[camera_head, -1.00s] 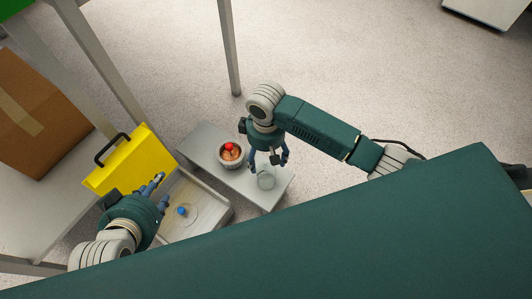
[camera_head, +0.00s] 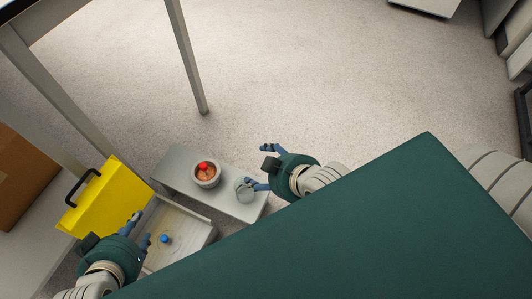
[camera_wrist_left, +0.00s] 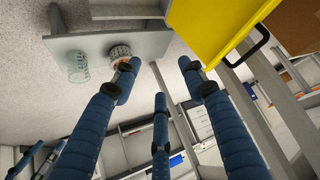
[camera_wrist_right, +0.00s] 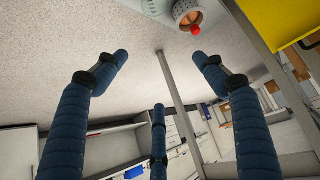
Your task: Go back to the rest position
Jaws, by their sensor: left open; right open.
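My left gripper (camera_head: 142,229) is open and empty above the left side of a light tray (camera_head: 190,225). Its spread fingers also show in the left wrist view (camera_wrist_left: 160,80). My right gripper (camera_head: 261,167) is open, its spread fingers pointing left, just right of a clear glass (camera_head: 241,193) in the head view. One finger overlaps the glass there; I cannot tell from this view whether they touch. In the right wrist view the space between the fingers (camera_wrist_right: 160,75) is empty.
A small blue object (camera_head: 165,239) lies in the tray. A yellow case (camera_head: 110,200) and a cardboard box (camera_head: 22,178) are at left. Open floor lies beyond.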

